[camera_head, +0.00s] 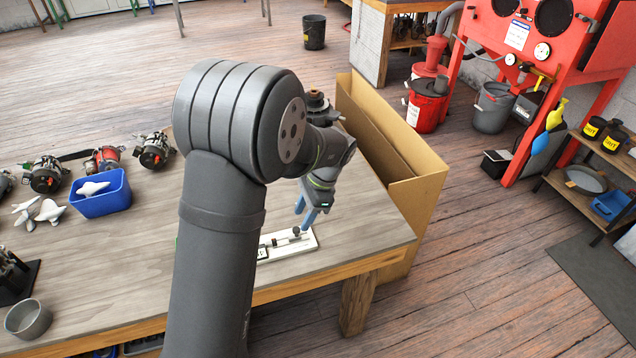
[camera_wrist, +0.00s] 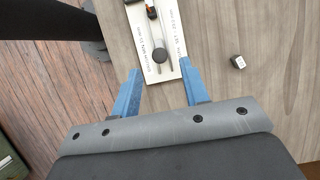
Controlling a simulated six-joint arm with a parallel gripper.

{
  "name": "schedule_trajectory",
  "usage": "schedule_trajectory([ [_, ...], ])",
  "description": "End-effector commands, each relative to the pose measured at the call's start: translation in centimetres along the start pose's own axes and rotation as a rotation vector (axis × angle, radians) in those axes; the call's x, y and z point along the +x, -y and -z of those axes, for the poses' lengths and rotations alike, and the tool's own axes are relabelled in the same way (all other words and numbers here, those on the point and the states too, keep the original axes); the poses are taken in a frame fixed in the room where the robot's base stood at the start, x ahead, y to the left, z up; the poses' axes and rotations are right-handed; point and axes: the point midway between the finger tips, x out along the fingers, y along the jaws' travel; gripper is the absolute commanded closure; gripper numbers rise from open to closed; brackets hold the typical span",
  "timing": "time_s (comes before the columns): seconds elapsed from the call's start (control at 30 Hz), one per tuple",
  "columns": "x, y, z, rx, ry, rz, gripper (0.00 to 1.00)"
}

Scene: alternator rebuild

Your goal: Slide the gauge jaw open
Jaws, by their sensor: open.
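The gauge (camera_head: 289,243) is a white board with dark parts near the front right of the bench. In the wrist view the white board (camera_wrist: 148,62) carries a round dark knob (camera_wrist: 160,56) and a dark block with an orange mark (camera_wrist: 151,9), cut by the top edge. I cannot tell which part is the sliding jaw. My gripper (camera_wrist: 160,80) has blue fingers, open, one on each side of the board's near end, with the knob between and just beyond their tips. In the head view my gripper (camera_head: 306,219) is over the board; my arm hides part of it.
A small dark cube with a white top (camera_wrist: 238,62) lies right of the board. A blue bin (camera_head: 101,197) and several alternators (camera_head: 152,150) are at the left of the bench (camera_head: 385,233). A cardboard box (camera_head: 418,190) stands against its right end.

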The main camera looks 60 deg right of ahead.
Motion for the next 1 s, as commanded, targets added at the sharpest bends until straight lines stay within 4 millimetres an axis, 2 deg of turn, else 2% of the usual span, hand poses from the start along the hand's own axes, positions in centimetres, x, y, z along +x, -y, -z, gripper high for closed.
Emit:
schedule_trajectory([
  [0.03, -1.3, 0.1, 0.1, 0.0, -0.003, 0.004, 0.59],
  [0.3, -8.1, 0.0, 0.1, 0.001, -0.003, 0.004, 0.59],
  [0.5, -12.0, 0.0, 0.1, 0.0, -0.003, 0.002, 0.59],
  [0.7, -13.8, 0.0, 0.1, 0.001, -0.001, 0.001, 0.59],
  [1.0, -14.1, 0.0, 0.0, 0.001, 0.0, 0.0, 0.59],
])
